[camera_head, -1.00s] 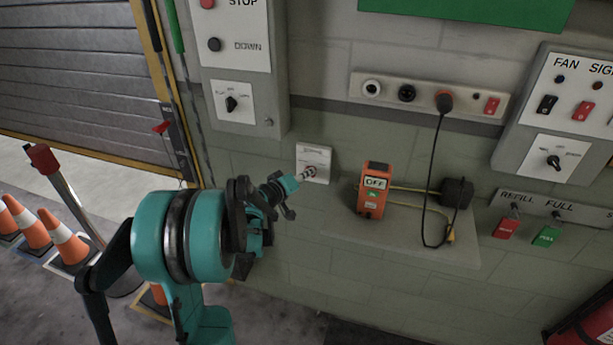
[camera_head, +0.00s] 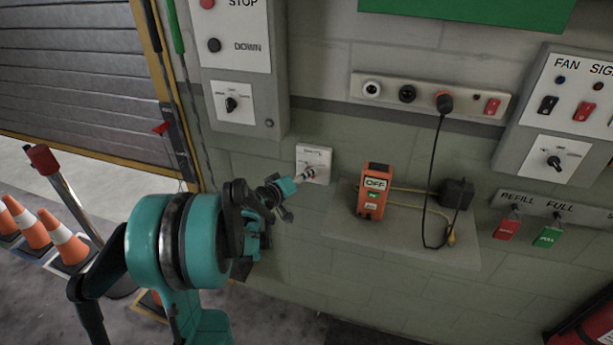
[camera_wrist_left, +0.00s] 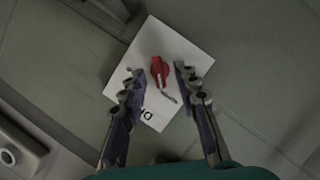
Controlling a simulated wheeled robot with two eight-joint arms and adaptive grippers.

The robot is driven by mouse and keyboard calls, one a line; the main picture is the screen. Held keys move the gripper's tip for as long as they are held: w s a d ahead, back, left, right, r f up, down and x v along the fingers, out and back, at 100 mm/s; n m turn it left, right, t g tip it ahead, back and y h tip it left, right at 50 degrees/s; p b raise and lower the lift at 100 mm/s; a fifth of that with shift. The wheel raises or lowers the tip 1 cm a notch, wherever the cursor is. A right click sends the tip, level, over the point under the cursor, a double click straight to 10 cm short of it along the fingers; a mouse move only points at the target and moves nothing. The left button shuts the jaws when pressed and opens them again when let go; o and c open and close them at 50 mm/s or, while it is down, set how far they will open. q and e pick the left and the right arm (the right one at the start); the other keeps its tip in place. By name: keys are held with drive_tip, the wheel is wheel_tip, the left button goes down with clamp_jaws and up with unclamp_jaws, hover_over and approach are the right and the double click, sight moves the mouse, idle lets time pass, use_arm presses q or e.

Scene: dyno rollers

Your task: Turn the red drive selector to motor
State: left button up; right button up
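The red drive selector (camera_wrist_left: 159,72) is a small red knob on a white square plate (camera_wrist_left: 188,55) fixed to the wall, seen in the left wrist view. The plate (camera_head: 316,156) also shows in the head view, left of the orange box; the knob is small and partly hidden there by my gripper. My left gripper (camera_head: 289,190) points at the plate from the lower left. In the left wrist view its two fingers (camera_wrist_left: 156,72) are apart, one on each side of the knob, with gaps visible. Whether they reach the knob's depth I cannot tell. My right gripper is out of view.
An orange box marked OFF (camera_head: 372,191) stands on a small shelf (camera_head: 400,232) right of the plate, with a black cable hanging nearby. A grey control panel (camera_head: 238,60) is above left. Traffic cones (camera_head: 66,238) and a red-topped post (camera_head: 66,190) stand at left.

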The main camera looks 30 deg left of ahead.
use_arm(q)
drive_tip(key=v, duration=1.1)
drive_tip(key=shift+d, duration=0.1)
